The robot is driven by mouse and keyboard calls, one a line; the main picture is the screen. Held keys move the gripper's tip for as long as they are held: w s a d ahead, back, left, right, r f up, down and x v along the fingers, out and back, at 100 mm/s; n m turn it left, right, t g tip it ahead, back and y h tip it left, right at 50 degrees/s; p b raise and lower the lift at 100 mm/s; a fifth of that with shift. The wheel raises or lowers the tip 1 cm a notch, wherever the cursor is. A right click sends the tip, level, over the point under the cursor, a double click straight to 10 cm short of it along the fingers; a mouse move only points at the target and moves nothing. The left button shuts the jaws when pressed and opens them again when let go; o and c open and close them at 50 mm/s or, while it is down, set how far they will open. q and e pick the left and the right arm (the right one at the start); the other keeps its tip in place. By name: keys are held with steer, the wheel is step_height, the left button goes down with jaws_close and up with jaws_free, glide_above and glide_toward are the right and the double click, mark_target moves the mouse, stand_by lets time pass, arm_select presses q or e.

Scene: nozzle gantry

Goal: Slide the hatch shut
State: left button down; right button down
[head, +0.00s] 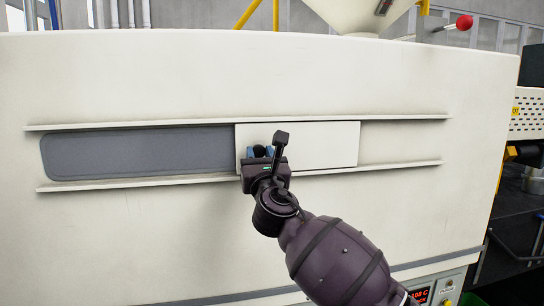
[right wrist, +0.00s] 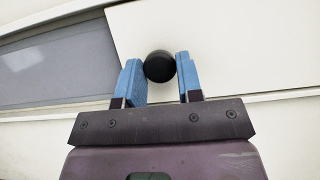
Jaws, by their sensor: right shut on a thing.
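The hatch (head: 325,146) is a pale sliding panel between two horizontal rails on the white machine front. Left of it a grey window (head: 130,152) lies uncovered. The hatch also shows in the right wrist view (right wrist: 240,50). Its round black knob (right wrist: 160,66) sits near the hatch's left end. My right gripper (head: 259,153) is at that knob, its blue fingers on either side and shut on it. In the head view the gripper and wrist partly hide the knob. My left gripper is not in view.
The upper rail (head: 200,123) and lower rail (head: 130,184) run along the machine front (head: 120,80). Bare panel shows between the rails right of the hatch. A control panel (head: 435,294) with a red display is at the lower right. A red-knobbed lever (head: 464,23) stands above.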

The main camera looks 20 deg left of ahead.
steer(key=shift+s+a, duration=0.4)
steer(key=shift+a, duration=0.3)
steer(key=c, duration=0.8)
jaws_free()
steer(key=shift+s+a, duration=0.1)
steer(key=shift+a, duration=0.1)
steer(key=shift+d, duration=0.2)
steer(key=v, duration=1)
steer(key=shift+s+d+f+b, duration=0.15)
steer(key=shift+s+f+b, duration=0.05)
steer(key=shift+s+b, duration=0.15)
